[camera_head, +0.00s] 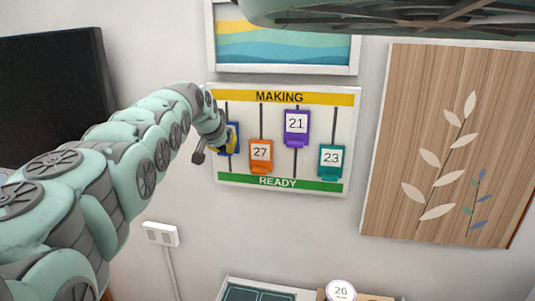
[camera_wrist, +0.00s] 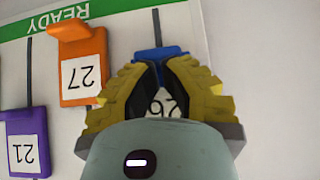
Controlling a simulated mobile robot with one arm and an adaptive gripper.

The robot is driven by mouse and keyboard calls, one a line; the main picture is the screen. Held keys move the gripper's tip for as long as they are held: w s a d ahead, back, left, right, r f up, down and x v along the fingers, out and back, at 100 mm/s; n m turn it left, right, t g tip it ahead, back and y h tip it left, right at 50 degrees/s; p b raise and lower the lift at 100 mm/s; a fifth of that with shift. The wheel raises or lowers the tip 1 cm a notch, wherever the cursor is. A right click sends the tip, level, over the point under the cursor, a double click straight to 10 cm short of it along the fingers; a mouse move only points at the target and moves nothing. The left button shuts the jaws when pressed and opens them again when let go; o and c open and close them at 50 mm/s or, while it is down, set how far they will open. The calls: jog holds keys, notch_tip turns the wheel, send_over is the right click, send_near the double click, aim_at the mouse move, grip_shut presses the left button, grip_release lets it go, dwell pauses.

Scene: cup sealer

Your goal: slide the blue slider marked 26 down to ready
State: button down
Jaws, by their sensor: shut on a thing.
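The blue slider marked 26 (camera_wrist: 160,55) is between the yellow fingers of my gripper (camera_wrist: 158,75) in the wrist view, which shows the board upside down. The fingers are shut on it and hide part of its number card. In the head view, only edges of the blue slider (camera_head: 235,128) show behind my gripper (camera_head: 228,143). It is on the leftmost track, about mid-height on the board (camera_head: 353,115). The green READY strip (camera_head: 310,187) is below it, with bare track between; the yellow MAKING strip (camera_head: 325,98) is above.
Orange slider 27 (camera_head: 261,153) is low on the neighbouring track, close to my gripper. Purple slider 21 (camera_head: 297,125) is high and teal slider 23 (camera_head: 331,160) is low. A dark screen (camera_head: 50,90) stands left, and a wooden leaf panel (camera_head: 400,110) hangs right.

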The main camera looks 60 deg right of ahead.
jog(key=shift+f+b, duration=1.55)
jog(key=shift+f, duration=0.35)
jog(key=shift+r, duration=0.1)
